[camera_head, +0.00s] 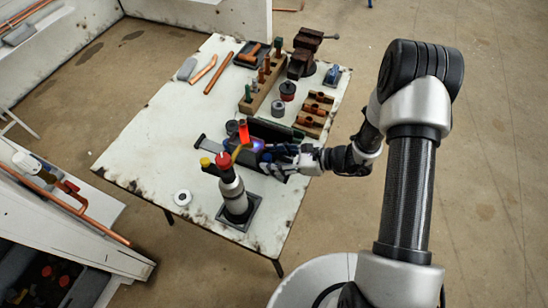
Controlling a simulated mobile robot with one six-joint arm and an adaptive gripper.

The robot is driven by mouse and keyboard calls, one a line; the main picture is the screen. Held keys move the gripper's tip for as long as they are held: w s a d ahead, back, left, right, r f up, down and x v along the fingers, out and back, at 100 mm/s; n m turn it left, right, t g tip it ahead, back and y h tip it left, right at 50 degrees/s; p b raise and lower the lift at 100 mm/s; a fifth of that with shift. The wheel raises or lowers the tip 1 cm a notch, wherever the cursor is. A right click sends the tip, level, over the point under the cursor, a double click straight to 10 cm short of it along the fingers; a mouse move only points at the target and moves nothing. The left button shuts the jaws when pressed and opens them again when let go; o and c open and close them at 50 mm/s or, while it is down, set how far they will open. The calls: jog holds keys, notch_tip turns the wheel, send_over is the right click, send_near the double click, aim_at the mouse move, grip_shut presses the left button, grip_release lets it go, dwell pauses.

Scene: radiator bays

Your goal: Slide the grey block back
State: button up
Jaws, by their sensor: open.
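My gripper (262,150) reaches in from the right, low over the middle of the white table, and its jaws are open. A small blue-violet glow shows by its fingertips. A small upright red piece (244,132) stands just left of the fingertips. Whether the gripper touches anything is too small to tell.
A grey post (234,195) with red and yellow knobs stands in front, close to the gripper. A white roll (182,198) lies left of it. A wooden rack (262,90), a vise (304,55) and copper fittings (315,108) fill the back.

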jog(key=v, duration=1.2)
